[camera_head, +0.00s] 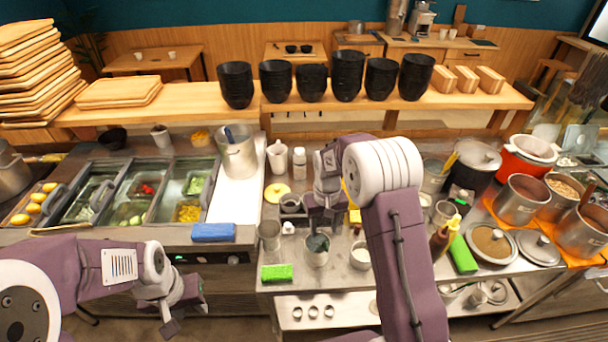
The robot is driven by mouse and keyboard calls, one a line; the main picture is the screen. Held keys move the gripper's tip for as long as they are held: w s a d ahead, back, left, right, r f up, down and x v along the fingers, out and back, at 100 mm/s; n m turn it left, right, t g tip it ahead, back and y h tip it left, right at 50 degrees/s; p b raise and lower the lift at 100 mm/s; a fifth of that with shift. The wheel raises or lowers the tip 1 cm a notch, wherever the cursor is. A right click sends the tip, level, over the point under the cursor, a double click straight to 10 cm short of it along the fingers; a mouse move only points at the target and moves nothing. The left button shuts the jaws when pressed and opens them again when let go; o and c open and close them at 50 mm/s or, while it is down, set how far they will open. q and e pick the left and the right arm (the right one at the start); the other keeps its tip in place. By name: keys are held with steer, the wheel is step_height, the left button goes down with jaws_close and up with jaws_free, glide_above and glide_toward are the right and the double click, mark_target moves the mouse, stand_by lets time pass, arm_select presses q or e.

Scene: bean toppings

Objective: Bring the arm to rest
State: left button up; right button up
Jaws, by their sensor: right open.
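My right arm (395,230) reaches up from the lower right and bends over the middle counter. Its gripper (322,226) points down, open, just above a metal cup (317,259) with dark greenish contents. I cannot tell whether the fingertips touch the cup. My left arm (80,270) comes in from the left, low in front of the counter. Its gripper (184,314) hangs below the counter's front edge, apart from any object. Its finger gap is not clear.
A blue sponge (213,232) and a green sponge (277,272) lie near the front edge. Metal cups, a sauce bottle (443,240) and a white bowl (360,257) crowd the right arm. Pots (521,199) stand at right, topping trays (130,198) at left. Black bowls (236,84) line the shelf.

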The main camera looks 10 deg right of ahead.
steer(key=s+f+b, duration=0.2)
steer(key=s+b, duration=0.3)
steer(key=s, duration=0.4)
steer(key=s+f+t+b, duration=0.1)
steer(key=s+f+b, duration=0.2)
steer(key=s, duration=0.6)
steer(key=shift+a+f+b, duration=0.15)
steer(key=shift+f+b, duration=0.05)
steer(key=shift+b, duration=0.7)
steer(key=shift+s, duration=0.1)
